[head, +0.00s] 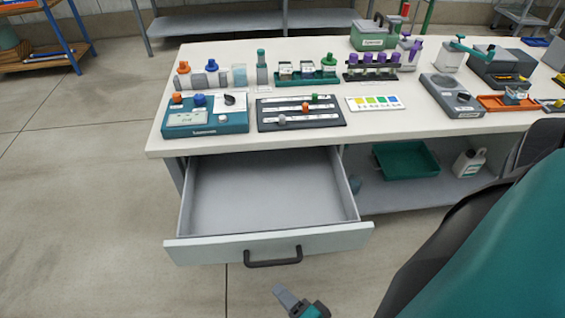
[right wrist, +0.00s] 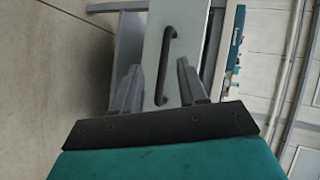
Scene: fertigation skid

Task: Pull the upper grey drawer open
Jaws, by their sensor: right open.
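The upper grey drawer (head: 265,195) under the bench is pulled well out, and its inside looks empty. Its pale front panel (head: 205,248) carries a dark bar handle (head: 272,258). My right gripper (head: 290,298) is at the bottom of the head view, below and a little right of the handle, apart from it. In the right wrist view the handle (right wrist: 165,65) appears beyond and between the two open fingers (right wrist: 157,85), with nothing held. My left gripper is not in view.
The white bench top (head: 400,130) holds a teal control box (head: 205,118), a dark slider panel (head: 300,112) and several small items. A green tray (head: 405,160) and a white jug (head: 468,163) stand on the lower shelf. The floor left of the drawer is clear.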

